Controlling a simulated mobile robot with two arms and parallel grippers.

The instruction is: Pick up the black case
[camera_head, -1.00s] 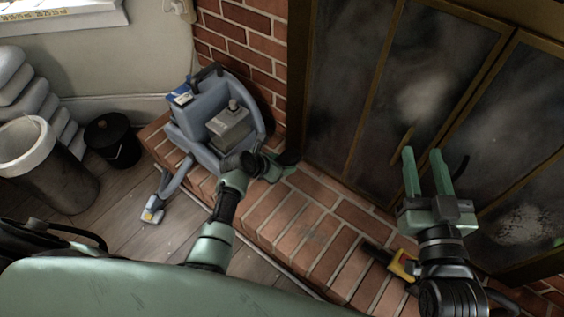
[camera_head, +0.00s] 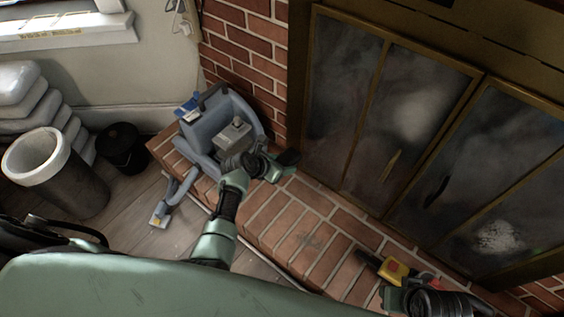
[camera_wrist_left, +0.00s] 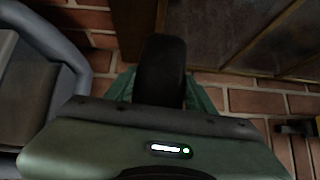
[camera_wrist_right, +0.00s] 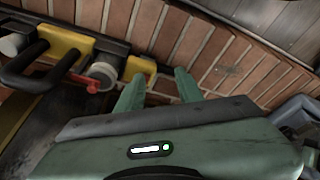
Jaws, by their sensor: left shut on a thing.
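The black case (camera_wrist_left: 162,68) stands between the two green fingers of my left gripper (camera_wrist_left: 160,90) in the left wrist view. The gripper is shut on it. In the head view my left gripper (camera_head: 276,168) is over the brick hearth beside the blue-grey carrier, with the dark end of the case (camera_head: 288,156) showing at its tip. The lower part of the case is hidden by the gripper. My right gripper (camera_wrist_right: 158,80) is open and empty, near a yellow and black tool at the right end of the hearth; its arm shows low in the head view.
The blue-grey carrier (camera_head: 202,140) with a grey box (camera_head: 232,133) stands left of my left gripper. The yellow and black tool (camera_head: 392,270) lies on the brick hearth (camera_head: 300,228). Glass fireplace doors (camera_head: 420,120) rise behind. A black bucket (camera_head: 124,148) and a tall bin (camera_head: 72,180) stand left.

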